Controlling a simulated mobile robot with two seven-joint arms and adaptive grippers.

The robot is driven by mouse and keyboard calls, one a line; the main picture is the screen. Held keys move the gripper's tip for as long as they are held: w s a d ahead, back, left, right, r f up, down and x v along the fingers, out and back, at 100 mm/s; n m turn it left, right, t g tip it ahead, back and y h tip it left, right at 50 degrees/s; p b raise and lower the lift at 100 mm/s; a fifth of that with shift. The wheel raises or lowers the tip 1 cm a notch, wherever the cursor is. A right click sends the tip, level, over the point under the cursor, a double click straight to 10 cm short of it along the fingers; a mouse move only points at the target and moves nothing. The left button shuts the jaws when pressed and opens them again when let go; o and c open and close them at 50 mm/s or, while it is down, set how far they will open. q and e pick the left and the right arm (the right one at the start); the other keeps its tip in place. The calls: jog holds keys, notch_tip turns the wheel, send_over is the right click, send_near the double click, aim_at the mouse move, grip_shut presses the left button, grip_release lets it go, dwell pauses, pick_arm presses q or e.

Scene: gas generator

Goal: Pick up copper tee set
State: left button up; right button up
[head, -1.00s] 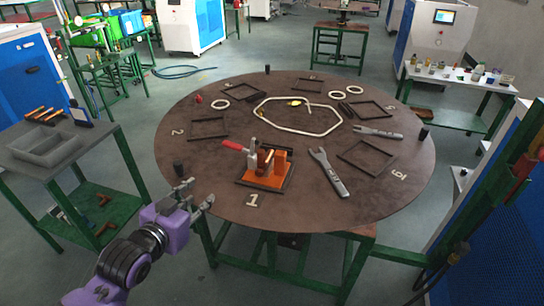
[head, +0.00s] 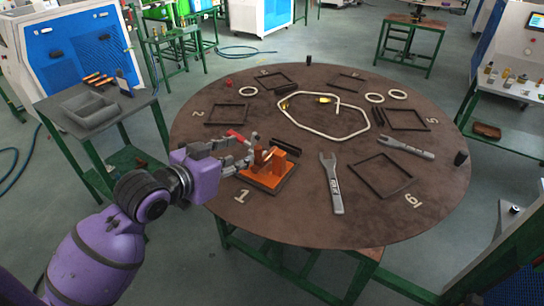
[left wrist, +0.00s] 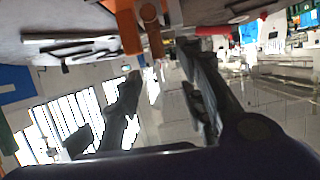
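The orange fixture (head: 268,180) stands on its dark base near number 1, at the near edge of the round table. The copper tee set (head: 266,157) appears as a small copper-brown piece on this fixture, partly hidden by its uprights and my gripper. My left gripper (head: 249,153) is at the left side of the fixture. In the left wrist view my left gripper (left wrist: 160,78) has its two dark fingers spread apart, with copper-brown tube (left wrist: 151,22) and orange fixture beyond the tips. I cannot tell whether they touch. My right gripper is not in view.
A red clamp handle (head: 236,136) shows just behind my left gripper. A wrench (head: 333,184) lies right of the fixture, and another wrench (head: 406,147) lies farther right. Black frames and a bent pale tube (head: 323,137) lie across the table.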

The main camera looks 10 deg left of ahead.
aim_at(256, 155)
pick_arm(q)
jog(key=x, duration=0.2)
jog(key=f+x, duration=0.1)
jog(key=x, duration=0.4)
jog(key=shift+d+f+p, duration=0.1)
jog(key=shift+f+p, duration=0.2)
jog(key=shift+p, duration=0.1)
jog(key=shift+c, duration=0.5)
grip_shut()
